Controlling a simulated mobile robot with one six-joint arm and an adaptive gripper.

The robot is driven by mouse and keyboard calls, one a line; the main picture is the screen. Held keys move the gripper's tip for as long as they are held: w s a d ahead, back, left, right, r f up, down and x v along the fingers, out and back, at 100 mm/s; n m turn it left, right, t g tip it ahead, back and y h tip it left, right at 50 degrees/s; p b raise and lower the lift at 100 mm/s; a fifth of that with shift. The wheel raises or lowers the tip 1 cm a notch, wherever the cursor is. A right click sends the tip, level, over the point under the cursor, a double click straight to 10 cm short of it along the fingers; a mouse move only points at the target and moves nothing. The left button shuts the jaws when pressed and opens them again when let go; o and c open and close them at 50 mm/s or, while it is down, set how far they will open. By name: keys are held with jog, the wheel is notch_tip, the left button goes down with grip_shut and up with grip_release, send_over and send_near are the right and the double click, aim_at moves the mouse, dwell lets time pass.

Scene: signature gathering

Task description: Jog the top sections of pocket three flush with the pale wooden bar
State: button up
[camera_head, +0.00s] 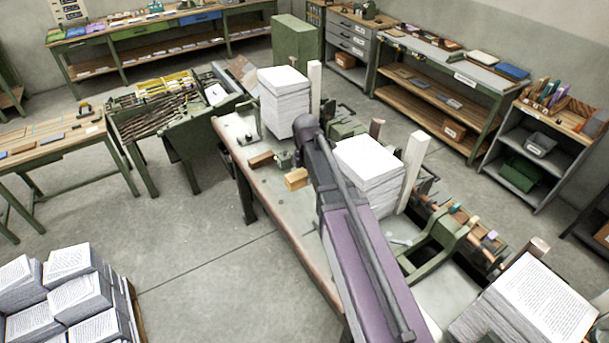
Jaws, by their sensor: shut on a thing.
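My arm reaches up through the middle of the view over the long bench (235,150), and my gripper is not visible; the arm may hide it. Three tall stacks of white printed sections stand along the bench: a far stack (285,102), a middle stack (368,172) and a near stack (530,305) at the lower right. A pale upright board stands at the right of the far stack (314,88) and of the middle stack (413,170). A pale wooden block (296,178) lies on the bench left of my arm. I cannot tell which stack is pocket three.
A browner block (261,159) lies near the bench's left edge. Green machine parts (432,247) stand between the middle and near stacks. Piled sections (65,295) sit at the lower left. Side tables and shelves line the walls. The floor (205,265) left of the bench is clear.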

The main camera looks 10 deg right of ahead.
jog(key=shift+w+f, duration=0.1)
jog(key=shift+f, duration=0.05)
jog(key=w+d+f+b, duration=0.2)
jog(key=d+f+b, duration=0.1)
jog(key=d, duration=0.4)
jog(key=shift+w+f+b, duration=0.35)
jog(key=shift+b, duration=0.15)
jog(key=shift+w+d, duration=0.1)
jog(key=shift+d, duration=0.1)
dwell(0.6)
jog(key=shift+w+d, duration=0.1)
jog(key=shift+d, duration=0.2)
